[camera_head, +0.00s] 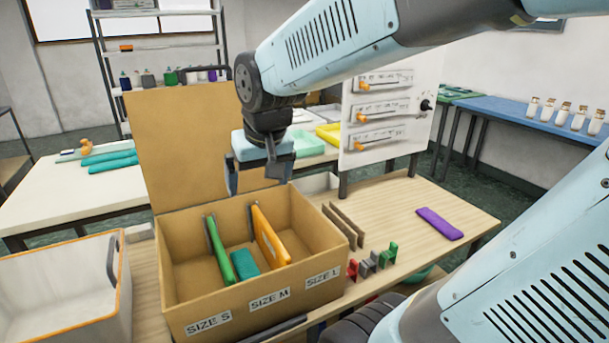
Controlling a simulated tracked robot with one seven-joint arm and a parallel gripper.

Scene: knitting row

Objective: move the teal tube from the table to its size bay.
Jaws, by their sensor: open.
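My gripper (257,181) hangs open and empty above the back of the cardboard box, fingers pointing down. The box (180,287) has front labels SIZE S, SIZE M and SIZE L, from left to right. A short teal piece (244,262) lies inside it, between an upright green piece (218,254) and an upright orange piece (270,236), behind the SIZE M label. Longer teal pieces (110,160) lie on the white table (45,197) at the left. I cannot tell which teal piece is the tube named.
A purple piece (440,223) lies on the wooden table (397,200) at right. Small red, grey and green clips (370,261) stand beside the box. A white bin (60,300) stands at left. The box's raised lid (180,140) and a white panel (390,110) rise behind.

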